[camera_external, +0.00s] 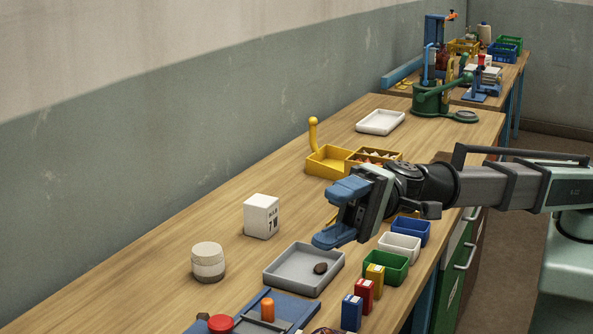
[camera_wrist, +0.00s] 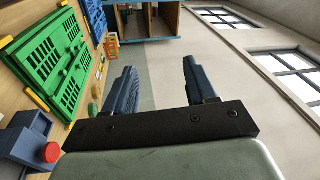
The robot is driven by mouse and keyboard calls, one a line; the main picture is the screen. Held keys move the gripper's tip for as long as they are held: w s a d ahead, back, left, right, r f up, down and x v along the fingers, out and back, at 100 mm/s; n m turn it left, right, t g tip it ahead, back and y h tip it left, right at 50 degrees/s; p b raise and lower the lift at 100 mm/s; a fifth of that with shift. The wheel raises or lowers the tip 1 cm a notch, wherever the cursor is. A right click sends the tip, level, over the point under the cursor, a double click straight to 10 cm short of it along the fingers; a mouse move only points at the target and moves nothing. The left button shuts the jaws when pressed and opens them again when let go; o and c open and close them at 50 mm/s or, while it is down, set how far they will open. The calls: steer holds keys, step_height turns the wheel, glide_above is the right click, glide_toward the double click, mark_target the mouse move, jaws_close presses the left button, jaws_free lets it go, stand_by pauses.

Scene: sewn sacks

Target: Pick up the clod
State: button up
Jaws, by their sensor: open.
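A small dark brown lump, which looks like the clod (camera_external: 320,268), lies in a shallow grey tray (camera_external: 283,289), toward the tray's right side. My gripper (camera_external: 336,213) is above and behind the tray in the external view, apart from the lump. Its two blue fingers point left, about level, and are spread with nothing between them. In the wrist view my gripper (camera_wrist: 158,72) faces a wall and the bench edge. The clod cannot be made out there.
A white box (camera_external: 261,217) and a pale round jar (camera_external: 208,262) stand left of the tray. A green bin (camera_external: 386,272), white bin (camera_external: 399,248) and blue bin (camera_external: 411,232) line its right. Small coloured blocks (camera_external: 364,297) and a blue fixture (camera_external: 268,318) sit in front.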

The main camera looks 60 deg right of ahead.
steer(key=w+d+r+n+g, duration=0.2)
steer(key=w+d+r+n, duration=0.15)
steer(key=r+n, duration=0.2)
steer(key=w+d+f+n+h, duration=0.5)
steer(key=d+f, duration=0.2)
steer(key=w+d+f+n+h, duration=0.4)
steer(key=d+f+n+h, duration=0.1)
steer(key=d+f, duration=0.25)
steer(key=w+d+f+n+h, duration=0.1)
steer(key=w+d+f+h, duration=0.15)
steer(key=d, duration=0.55)
steer(key=w+d+f+h, duration=0.2)
steer(key=w+d+h, duration=0.15)
steer(key=d, duration=0.55)
steer(key=w+d+f+n+h, duration=0.1)
steer(key=w+d+f+h, duration=0.2)
steer(key=d, duration=0.5)
steer(key=shift+t+h, duration=0.3)
steer(key=f, duration=0.7)
steer(key=shift+s+d+f, duration=0.15)
steer(key=shift+s+f, duration=0.15)
steer(key=shift+s, duration=0.1)
steer(key=shift+w+d+f, duration=0.1)
steer(key=shift+d+f, duration=0.05)
steer(key=shift+f, duration=1.15)
steer(key=shift+w+d+f, duration=0.1)
steer(key=shift+f, duration=1.15)
